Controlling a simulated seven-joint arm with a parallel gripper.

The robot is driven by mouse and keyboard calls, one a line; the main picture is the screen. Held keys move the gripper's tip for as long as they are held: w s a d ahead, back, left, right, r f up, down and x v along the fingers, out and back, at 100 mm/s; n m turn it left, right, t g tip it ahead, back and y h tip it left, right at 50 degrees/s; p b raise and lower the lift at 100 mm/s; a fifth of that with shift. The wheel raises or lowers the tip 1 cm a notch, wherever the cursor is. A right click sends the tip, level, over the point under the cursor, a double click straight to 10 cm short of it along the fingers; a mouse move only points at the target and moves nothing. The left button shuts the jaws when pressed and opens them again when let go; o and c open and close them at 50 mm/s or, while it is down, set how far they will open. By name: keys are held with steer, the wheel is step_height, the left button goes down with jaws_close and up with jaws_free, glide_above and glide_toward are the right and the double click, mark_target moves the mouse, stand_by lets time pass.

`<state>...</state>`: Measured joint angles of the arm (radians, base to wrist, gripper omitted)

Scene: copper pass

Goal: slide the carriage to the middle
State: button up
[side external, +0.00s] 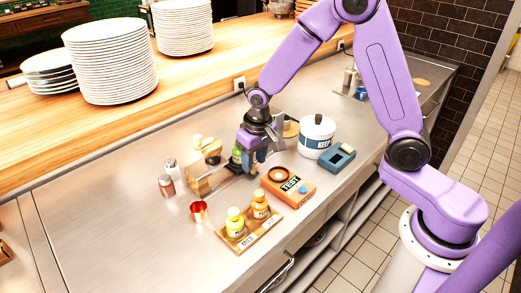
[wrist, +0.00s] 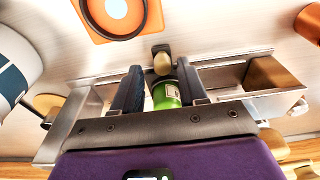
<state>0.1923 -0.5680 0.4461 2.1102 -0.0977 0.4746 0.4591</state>
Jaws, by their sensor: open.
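A metal rail (wrist: 225,58) runs across the wrist view. A small dark carriage with a pale rounded knob (wrist: 162,62) sits on it, just beyond and between my fingertips. My gripper (wrist: 160,78) is open, with one dark finger on each side. A green labelled jar (wrist: 166,95) shows between the fingers, behind the knob; I cannot tell whether a finger touches it. In the side view my gripper (side external: 248,165) points down over the rail area, beside the green jar (side external: 236,154). It hides most of the rail and the carriage there.
An orange TEST box (side external: 289,186), a white KEEP pot (side external: 317,134) and a blue-grey box (side external: 337,157) stand near the gripper.

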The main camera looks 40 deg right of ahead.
steer(key=shift+r, duration=2.25)
steer(key=shift+s+r, duration=0.1)
steer(key=shift+s, duration=0.1)
steer(key=s+d+r+n, duration=0.2)
steer(key=s+n, duration=0.4)
steer(key=s, duration=0.8)
steer(key=s+d+r+n+g, duration=0.1)
steer(key=s+r+n, duration=0.3)
steer(key=s, duration=1)
steer(key=d+n, duration=0.1)
steer(key=n, duration=0.1)
steer(key=shift+s+n, duration=0.3)
